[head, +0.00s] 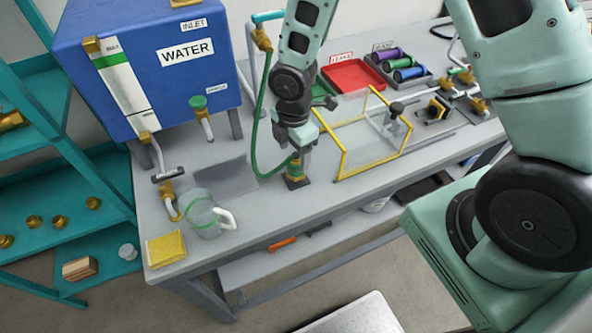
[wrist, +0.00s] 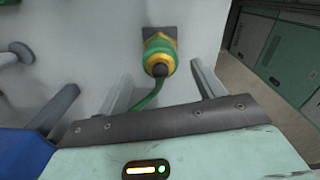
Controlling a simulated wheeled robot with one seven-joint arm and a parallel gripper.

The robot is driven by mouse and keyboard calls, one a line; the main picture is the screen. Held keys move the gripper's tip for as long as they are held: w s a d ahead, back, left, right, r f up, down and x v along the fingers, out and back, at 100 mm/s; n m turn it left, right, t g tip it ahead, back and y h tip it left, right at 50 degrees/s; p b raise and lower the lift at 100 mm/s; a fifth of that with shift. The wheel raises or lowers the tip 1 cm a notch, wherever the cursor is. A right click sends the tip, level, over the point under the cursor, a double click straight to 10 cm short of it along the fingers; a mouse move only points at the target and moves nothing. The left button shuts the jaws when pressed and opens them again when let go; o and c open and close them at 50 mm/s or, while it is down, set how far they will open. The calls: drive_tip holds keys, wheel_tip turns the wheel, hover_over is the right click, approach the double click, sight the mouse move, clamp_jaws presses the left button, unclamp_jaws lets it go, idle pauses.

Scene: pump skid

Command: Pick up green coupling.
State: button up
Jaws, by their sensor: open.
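The green coupling (head: 295,171) is a green and brass fitting on a small dark block, at the middle of the bench's front part. A green hose runs from it. The coupling also shows in the wrist view (wrist: 159,57), with a dark round end facing the camera. My gripper (head: 296,158) is just above the coupling, pointing down. In the wrist view my gripper (wrist: 161,86) is open, with one finger on each side of the coupling and hose; whether either touches cannot be told. In the head view the gripper partly hides the coupling's top.
A blue water tank (head: 150,60) stands left of the arm. A clear jug (head: 205,214) and yellow cloth (head: 165,248) are at the front left. A yellow-framed clear guard (head: 375,135) stands close on the right. A red tray (head: 352,76) lies behind it.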

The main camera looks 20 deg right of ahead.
sight(296, 161)
drive_tip(key=shift+d+f+p, duration=0.15)
drive_tip(key=shift+f+p, duration=0.15)
drive_tip(key=shift+f, duration=0.85)
drive_tip(key=shift+d+f+p, duration=0.1)
drive_tip(key=shift+f+p, duration=0.2)
drive_tip(key=shift+f, duration=0.8)
drive_tip(key=shift+c, duration=0.3)
drive_tip(key=c, duration=1.1)
wheel_tip(296, 161, up, 10)
drive_tip(key=shift+r+b, duration=0.1)
drive_tip(key=shift+b, duration=0.6)
